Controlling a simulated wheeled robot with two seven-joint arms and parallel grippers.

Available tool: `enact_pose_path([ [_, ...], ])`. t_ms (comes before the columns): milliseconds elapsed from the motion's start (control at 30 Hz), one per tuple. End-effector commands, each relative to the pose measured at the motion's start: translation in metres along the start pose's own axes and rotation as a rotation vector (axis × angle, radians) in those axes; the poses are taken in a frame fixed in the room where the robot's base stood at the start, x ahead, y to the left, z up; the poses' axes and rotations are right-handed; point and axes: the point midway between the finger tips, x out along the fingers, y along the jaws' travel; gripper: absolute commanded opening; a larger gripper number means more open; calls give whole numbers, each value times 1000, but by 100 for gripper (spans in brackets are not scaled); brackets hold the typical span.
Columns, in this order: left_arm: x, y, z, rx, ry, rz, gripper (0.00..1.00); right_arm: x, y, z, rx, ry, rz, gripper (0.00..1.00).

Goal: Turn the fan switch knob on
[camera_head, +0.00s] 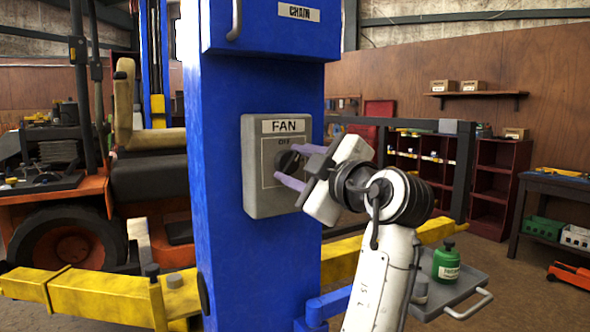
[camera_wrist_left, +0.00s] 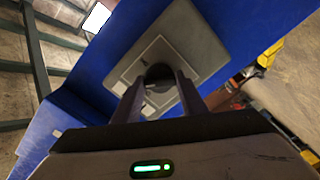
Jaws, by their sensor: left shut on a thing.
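The grey fan switch box (camera_head: 257,190), labelled FAN, is mounted on the blue lift post. The word OFF shows above its dark round knob (camera_head: 288,159). My left gripper (camera_head: 289,165) reaches the box from the right, with its purple fingers on either side of the knob. The left wrist view shows the knob (camera_wrist_left: 159,71) between the two fingers (camera_wrist_left: 159,88), in front of the grey box (camera_wrist_left: 196,50). The gripper is shut on the knob. Which way the knob points is hard to make out. My right gripper is out of view.
The blue post (camera_head: 222,250) carries a CHAIN box (camera_head: 262,22) just above. A yellow lift arm (camera_head: 95,295) runs low across the front, beside an orange mower (camera_head: 62,240). A grey tray (camera_head: 468,283) with a green bottle (camera_head: 446,262) sits at lower right.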

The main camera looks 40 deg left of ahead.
Motion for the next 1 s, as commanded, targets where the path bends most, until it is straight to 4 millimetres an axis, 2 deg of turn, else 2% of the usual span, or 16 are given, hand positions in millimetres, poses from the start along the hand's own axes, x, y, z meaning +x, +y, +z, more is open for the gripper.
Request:
enact_pose_path([
  [600,0,0,0,583,-3,-3,16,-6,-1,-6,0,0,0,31],
  [1000,0,0,1,857,-5,-2,16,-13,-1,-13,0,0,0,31],
])
